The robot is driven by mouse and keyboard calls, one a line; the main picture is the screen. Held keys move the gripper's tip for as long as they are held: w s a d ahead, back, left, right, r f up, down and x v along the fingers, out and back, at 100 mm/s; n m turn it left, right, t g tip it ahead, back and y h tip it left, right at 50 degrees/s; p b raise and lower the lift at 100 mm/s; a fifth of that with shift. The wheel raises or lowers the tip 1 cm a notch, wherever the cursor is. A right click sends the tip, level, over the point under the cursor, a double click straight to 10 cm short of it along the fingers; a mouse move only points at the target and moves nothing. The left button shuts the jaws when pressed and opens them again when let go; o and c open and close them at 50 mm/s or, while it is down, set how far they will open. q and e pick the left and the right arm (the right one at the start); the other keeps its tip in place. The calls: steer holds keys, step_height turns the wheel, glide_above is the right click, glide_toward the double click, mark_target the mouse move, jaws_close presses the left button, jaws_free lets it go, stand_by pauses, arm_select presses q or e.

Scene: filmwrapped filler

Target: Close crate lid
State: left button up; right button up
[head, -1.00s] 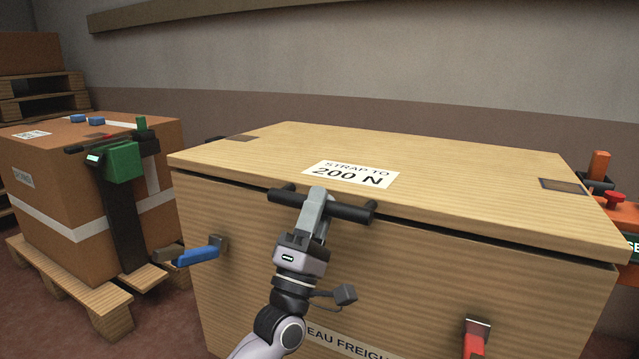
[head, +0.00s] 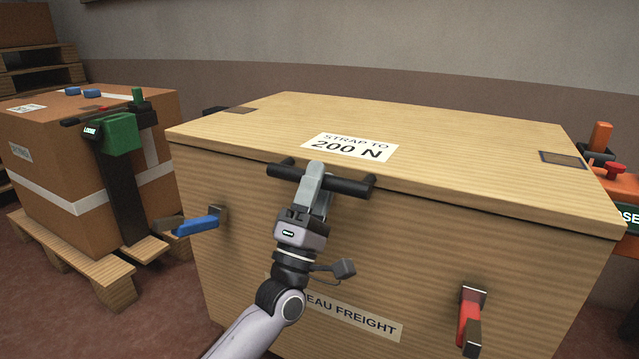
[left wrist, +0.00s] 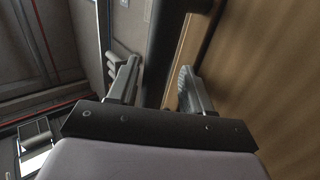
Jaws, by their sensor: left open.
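The large wooden crate (head: 400,245) stands in the middle of the head view. Its lid (head: 430,125), labelled "STRAP TO 200 N", lies flat on top, with no open gap visible along the front edge. A black bar handle (head: 350,186) is at the lid's front edge. My left gripper (head: 314,180) is at this handle with its jaws open. In the left wrist view its two fingers (left wrist: 158,78) stand apart on either side of a dark bar (left wrist: 165,40); contact is unclear. A blue-handled latch (head: 198,225) and a red-handled latch (head: 469,318) are on the crate's front.
A strapped cardboard box (head: 60,170) with a green tensioner (head: 121,134) sits on a wooden pallet (head: 95,275) at left. An orange device (head: 598,150) with a red button stands behind the crate's right side. A wall (head: 400,45) is behind.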

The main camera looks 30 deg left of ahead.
arm_select(q)
steer(key=p+v, duration=0.1)
steer(key=v, duration=0.6)
arm_select(e)
steer(key=shift+w+a+f, duration=0.1)
steer(key=shift+a+f, duration=0.1)
steer(key=shift+a, duration=0.1)
arm_select(q)
steer(key=shift+d, duration=0.1)
arm_select(e)
steer(key=shift+w, duration=0.1)
